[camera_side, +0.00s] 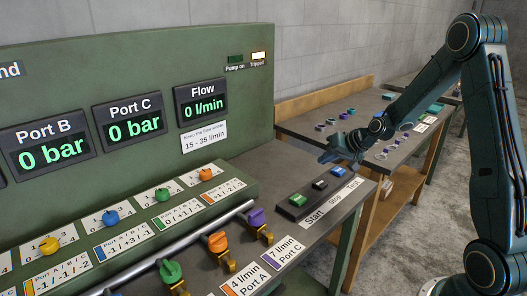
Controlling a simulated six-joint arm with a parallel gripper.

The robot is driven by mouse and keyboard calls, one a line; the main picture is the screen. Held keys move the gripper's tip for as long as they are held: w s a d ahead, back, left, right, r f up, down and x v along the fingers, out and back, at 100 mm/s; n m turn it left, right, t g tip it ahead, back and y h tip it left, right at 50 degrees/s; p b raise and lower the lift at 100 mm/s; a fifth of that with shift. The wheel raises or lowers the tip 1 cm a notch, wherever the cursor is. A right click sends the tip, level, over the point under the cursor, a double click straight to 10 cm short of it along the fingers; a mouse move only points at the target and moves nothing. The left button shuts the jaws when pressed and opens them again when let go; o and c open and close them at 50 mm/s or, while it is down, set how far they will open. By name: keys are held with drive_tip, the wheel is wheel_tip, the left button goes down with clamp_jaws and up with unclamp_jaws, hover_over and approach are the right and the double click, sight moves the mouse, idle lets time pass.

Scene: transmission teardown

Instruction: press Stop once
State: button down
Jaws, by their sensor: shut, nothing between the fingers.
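The button box (308,208) lies on the bench to the right of the green panel, with the labels Start, Stop and Test along its front. The button in line with Stop is a small pale one (320,185) in the middle of the box. A green button (298,199) is at the Start end, and a blue button (338,171) is at the Test end. My gripper (327,157) is shut and empty, above and behind the far end of the box. It appears apart from the pale button.
The green panel (150,70) stands at left with readouts of 0 bar and 0 l/min; the Tripped lamp (259,56) is lit. Coloured knobs and valves, including a purple one (257,218), stand left of the box. A second table (300,122) behind holds small parts.

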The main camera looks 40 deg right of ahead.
sight(323, 185)
drive_tip(key=shift+f, duration=2.75)
drive_tip(key=shift+f, duration=0.25)
drive_tip(key=shift+f, duration=0.2)
drive_tip(key=shift+f, duration=0.45)
idle(1.1)
drive_tip(key=shift+r, duration=0.9)
drive_tip(key=shift+r, duration=2.5)
